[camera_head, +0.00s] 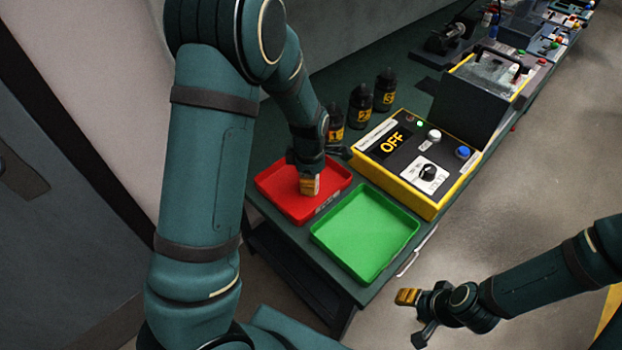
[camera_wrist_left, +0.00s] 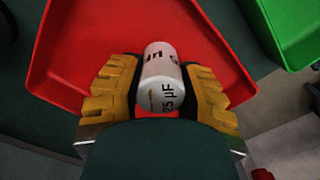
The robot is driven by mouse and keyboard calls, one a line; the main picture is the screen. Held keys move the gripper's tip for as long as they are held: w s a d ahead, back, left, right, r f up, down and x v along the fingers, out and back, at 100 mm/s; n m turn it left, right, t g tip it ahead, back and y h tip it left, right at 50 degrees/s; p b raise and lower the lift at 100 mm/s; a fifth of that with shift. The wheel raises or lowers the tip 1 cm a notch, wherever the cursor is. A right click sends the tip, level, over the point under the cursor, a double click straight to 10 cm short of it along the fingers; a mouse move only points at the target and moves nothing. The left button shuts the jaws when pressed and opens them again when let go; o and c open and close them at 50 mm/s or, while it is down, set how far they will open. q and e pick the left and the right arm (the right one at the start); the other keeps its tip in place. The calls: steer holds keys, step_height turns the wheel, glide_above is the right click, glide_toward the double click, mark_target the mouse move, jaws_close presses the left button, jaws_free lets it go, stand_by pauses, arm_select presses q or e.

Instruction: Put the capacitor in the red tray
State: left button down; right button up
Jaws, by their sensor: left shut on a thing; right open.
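The capacitor (camera_wrist_left: 160,75) is a white cylinder with black lettering reading "25 µF", seen in the left wrist view. My left gripper (camera_wrist_left: 162,92) is shut on it, with yellow ribbed fingers on both sides. In the head view my left gripper (camera_head: 310,186) is over the red tray (camera_head: 275,183), and the capacitor is mostly hidden there. The red tray (camera_wrist_left: 70,45) lies behind the capacitor in the wrist view; I cannot tell whether the capacitor touches its floor. My right gripper (camera_head: 415,315) is open and empty, off the bench's front side.
A green tray (camera_head: 365,235) lies beside the red tray. A yellow-edged control box (camera_head: 415,165) showing "OFF" stands behind it. Several dark numbered bottles (camera_head: 360,106) stand near the back. More equipment lines the bench further away. The floor at right is clear.

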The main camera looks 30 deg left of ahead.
arm_select(q)
steer(key=shift+f, duration=0.15)
steer(key=c, duration=0.6)
jaws_free()
